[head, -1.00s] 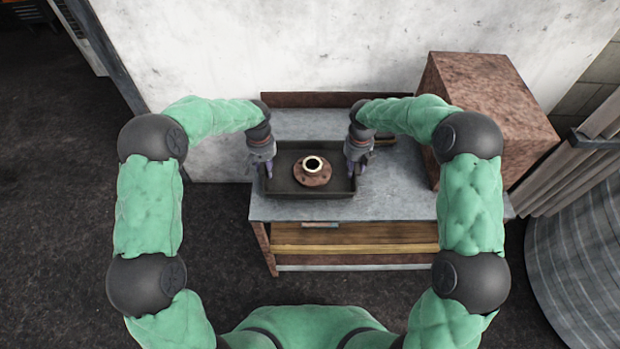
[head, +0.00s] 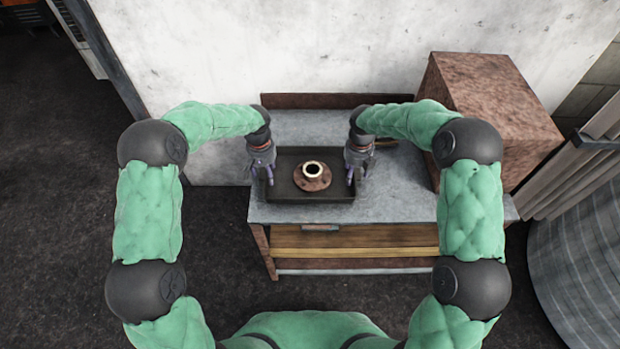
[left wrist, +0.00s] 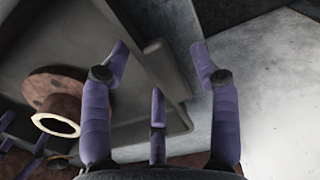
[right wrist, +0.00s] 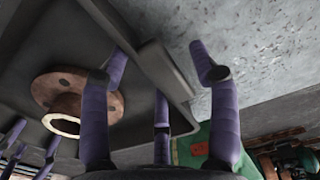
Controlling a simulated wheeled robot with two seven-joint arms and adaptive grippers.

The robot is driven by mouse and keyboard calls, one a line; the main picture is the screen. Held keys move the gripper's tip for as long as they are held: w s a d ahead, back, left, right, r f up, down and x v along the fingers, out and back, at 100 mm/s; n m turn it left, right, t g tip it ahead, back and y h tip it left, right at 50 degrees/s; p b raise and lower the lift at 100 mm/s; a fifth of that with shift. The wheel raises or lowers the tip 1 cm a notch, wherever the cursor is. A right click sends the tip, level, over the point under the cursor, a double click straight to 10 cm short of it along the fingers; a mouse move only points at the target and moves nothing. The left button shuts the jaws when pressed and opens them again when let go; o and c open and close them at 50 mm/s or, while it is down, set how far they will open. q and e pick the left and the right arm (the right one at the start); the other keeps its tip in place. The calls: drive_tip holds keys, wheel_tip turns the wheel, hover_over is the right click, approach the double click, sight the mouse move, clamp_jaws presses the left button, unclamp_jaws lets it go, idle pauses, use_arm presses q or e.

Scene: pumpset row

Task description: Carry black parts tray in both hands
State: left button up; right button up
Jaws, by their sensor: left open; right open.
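The black parts tray (head: 310,213) rests on the grey workbench top. A rusty flanged part (head: 313,183) with a pale ring stands inside it; it also shows in the left wrist view (left wrist: 52,88) and the right wrist view (right wrist: 70,88). My left gripper (head: 264,175) is at the tray's left wall, and my right gripper (head: 355,177) is at its right wall. In the left wrist view the open fingers (left wrist: 160,60) straddle the tray wall. In the right wrist view the open fingers (right wrist: 160,60) also straddle the wall. Whether any finger touches the tray cannot be told.
The workbench (head: 395,205) has bare top at the tray's right and front. A large brown box (head: 485,115) stands on its right side. A white wall (head: 250,50) rises behind. A wooden shelf (head: 355,240) lies below the top. A grey ribbed drum (head: 575,245) stands at far right.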

drive_tip(key=shift+r, duration=0.1)
use_arm(q)
wheel_tip(320, 180, up, 12)
drive_tip(key=shift+f, duration=0.15)
use_arm(e)
wheel_tip(320, 180, up, 12)
idle(0.5)
idle(0.4)
